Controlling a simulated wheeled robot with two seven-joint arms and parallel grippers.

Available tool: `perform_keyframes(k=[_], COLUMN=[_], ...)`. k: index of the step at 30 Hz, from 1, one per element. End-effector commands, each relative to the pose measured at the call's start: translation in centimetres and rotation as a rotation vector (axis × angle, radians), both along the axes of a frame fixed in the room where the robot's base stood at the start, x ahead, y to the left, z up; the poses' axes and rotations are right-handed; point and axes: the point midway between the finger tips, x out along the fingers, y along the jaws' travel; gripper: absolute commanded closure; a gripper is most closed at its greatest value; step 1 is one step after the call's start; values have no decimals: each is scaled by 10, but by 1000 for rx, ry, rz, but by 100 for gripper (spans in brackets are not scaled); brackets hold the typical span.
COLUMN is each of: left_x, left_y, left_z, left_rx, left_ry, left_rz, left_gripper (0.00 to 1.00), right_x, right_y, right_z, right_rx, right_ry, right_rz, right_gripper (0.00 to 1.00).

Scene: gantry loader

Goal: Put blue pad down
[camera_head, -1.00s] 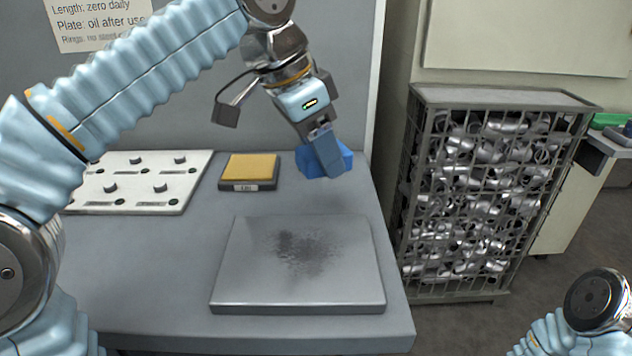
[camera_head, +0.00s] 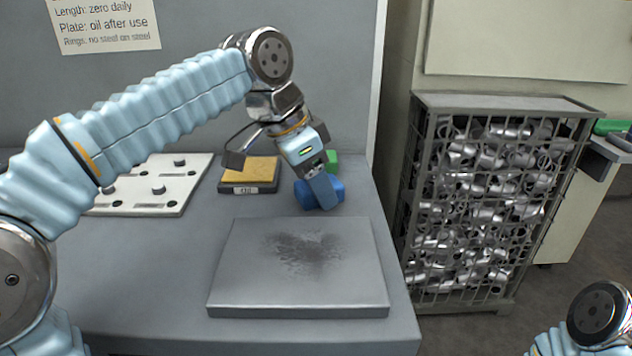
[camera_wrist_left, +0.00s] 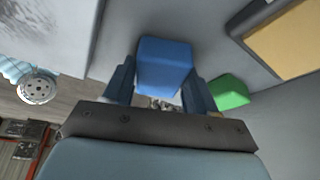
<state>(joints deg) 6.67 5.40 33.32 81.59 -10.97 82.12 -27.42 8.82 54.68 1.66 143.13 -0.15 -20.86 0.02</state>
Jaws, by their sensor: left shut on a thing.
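A blue pad (camera_head: 309,195) is between the fingers of my left gripper (camera_head: 323,188), low over the bench behind the grey plate. In the left wrist view the blue pad (camera_wrist_left: 164,65) sits between both fingers of the left gripper (camera_wrist_left: 160,85), which is shut on it. Whether the pad touches the bench I cannot tell. My right gripper is out of view; only part of the right arm shows at the lower right.
A grey plate (camera_head: 300,290) with a dark smudge lies in front. A green block (camera_head: 333,160) is just behind the pad. A yellow-topped block (camera_head: 250,170) and a white board (camera_head: 150,195) stand to the left. A cage of metal rings (camera_head: 490,210) stands right of the bench (camera_head: 160,290).

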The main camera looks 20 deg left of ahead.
Motion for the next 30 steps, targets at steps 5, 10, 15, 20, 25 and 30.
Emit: perform_keyframes(k=[5,10,15,20,25,30], left_x=[0,-1,-1,-1,-6,-15], left_y=[0,0,-1,-1,5,17], left_z=[-7,-9,-10,-5,21,62], left_rx=[3,4,5,4,2,1], left_ry=[9,15,18,20,12,6], left_rz=[-1,-4,-6,-8,-5,-3], left_gripper=[34,18,18,18,18,18], right_x=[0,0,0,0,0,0], right_y=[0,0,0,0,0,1], right_z=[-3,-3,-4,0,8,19], right_rx=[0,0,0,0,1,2], right_ry=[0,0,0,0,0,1], right_rz=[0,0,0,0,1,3], right_gripper=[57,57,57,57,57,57])
